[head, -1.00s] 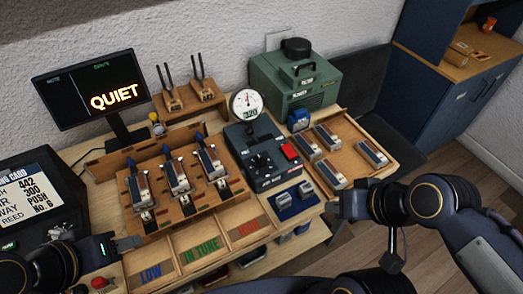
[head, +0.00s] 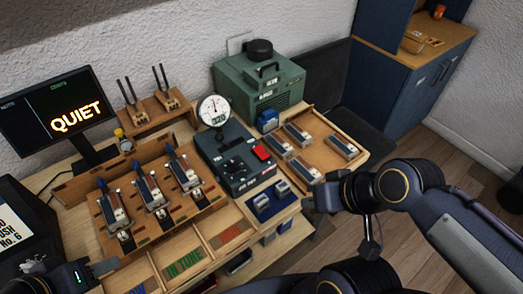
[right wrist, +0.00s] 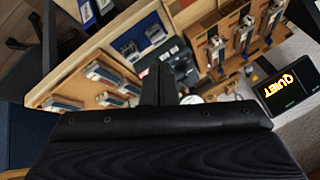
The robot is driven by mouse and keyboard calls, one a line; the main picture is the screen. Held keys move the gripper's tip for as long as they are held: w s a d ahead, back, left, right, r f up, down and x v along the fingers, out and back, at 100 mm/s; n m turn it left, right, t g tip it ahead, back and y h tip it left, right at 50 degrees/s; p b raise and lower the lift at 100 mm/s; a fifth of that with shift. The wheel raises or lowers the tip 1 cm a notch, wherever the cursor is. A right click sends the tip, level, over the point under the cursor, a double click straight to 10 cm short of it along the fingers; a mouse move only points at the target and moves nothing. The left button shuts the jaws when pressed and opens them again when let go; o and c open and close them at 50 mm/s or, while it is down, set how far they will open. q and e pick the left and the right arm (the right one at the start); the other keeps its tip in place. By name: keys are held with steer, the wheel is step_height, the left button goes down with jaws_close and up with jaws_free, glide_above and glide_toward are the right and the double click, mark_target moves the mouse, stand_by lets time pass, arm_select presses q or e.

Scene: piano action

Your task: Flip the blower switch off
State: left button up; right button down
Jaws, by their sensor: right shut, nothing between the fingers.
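The blower (head: 260,78) is a green box with a black cap and handle at the back of the bench. A dark control box (head: 235,160) with a round dial gauge (head: 213,110), black knobs and a red switch (head: 262,153) stands in front of it. I cannot read which label belongs to the red switch. My right gripper (head: 308,202) is shut and empty, at the bench's right front edge, apart from the control box. In the right wrist view its fingers (right wrist: 160,85) are together. My left gripper (head: 105,267) is at the lower left, its jaw opening unclear.
A wooden tray (head: 345,168) with several reed blocks lies right of the control box. A blue mat (head: 272,203) with two small blocks lies in front. A wooden rack (head: 150,190) and a screen reading QUIET (head: 62,112) stand left.

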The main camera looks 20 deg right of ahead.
steer(key=n, duration=0.1)
step_height(320, 180, up, 3)
steer(key=n+g+h, duration=0.3)
steer(key=n+g, duration=0.1)
steer(key=n, duration=1.8)
glide_above(260, 148)
steer(key=s, duration=0.2)
steer(key=shift+d+r, duration=0.2)
steer(key=f, duration=0.4)
steer(key=w+f+p, duration=0.1)
steer(key=f, duration=0.8)
steer(key=shift+w+a+f+p, duration=0.2)
steer(key=shift+w+f+p, duration=0.1)
steer(key=shift+p, duration=0.1)
steer(key=shift+f, duration=0.15)
